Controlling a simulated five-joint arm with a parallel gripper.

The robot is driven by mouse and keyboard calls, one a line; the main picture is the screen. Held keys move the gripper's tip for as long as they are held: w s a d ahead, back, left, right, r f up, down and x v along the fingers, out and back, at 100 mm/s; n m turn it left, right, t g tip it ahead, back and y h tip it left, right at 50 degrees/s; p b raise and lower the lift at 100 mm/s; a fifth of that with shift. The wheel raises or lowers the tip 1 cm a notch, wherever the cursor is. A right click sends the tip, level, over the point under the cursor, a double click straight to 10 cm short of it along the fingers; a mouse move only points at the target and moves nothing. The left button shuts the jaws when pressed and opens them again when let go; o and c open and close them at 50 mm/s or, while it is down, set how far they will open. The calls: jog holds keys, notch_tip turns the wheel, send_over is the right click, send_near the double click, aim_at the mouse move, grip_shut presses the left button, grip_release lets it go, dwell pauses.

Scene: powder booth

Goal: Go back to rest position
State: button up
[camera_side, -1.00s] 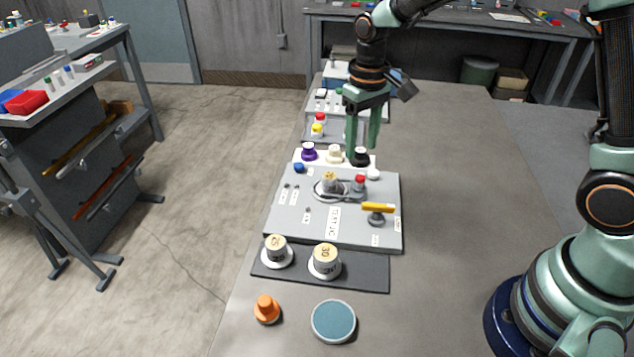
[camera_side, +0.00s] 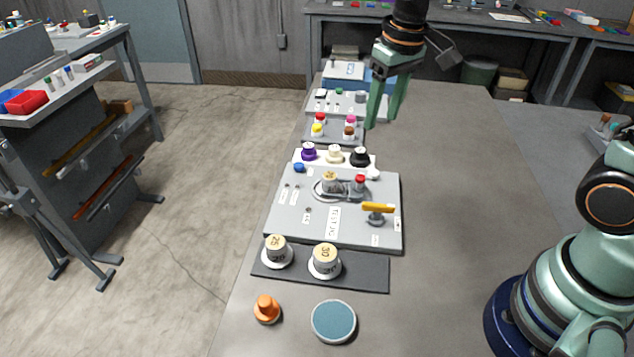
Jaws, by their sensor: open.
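My gripper (camera_side: 379,120) is open and empty. It hangs in the air above the table, with its green fingers pointing down. In the picture its fingertips lie just above the black knob-topped piece (camera_side: 360,156) and beside the small grey tray with coloured caps. Its fingers appear apart from everything below. The grey test panel (camera_side: 290,222) lies nearer the camera, with a ring-mounted cup (camera_side: 330,182), a red-topped piece (camera_side: 359,183) and a yellow-handled lever (camera_side: 378,209) on it.
Purple (camera_side: 308,152) and cream (camera_side: 335,154) pieces stand behind the panel. Two lettered cups (camera_side: 277,251) stand on a dark mat (camera_side: 362,275) in front. An orange cone piece (camera_side: 266,309) and a blue disc (camera_side: 334,321) lie nearest. The table's right side (camera_side: 470,190) is clear.

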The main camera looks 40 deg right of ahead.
jog(key=s+d+r+t, duration=0.2)
jog(key=s+r+t, duration=0.2)
jog(key=s, duration=0.6)
jog(key=shift+d, duration=0.2)
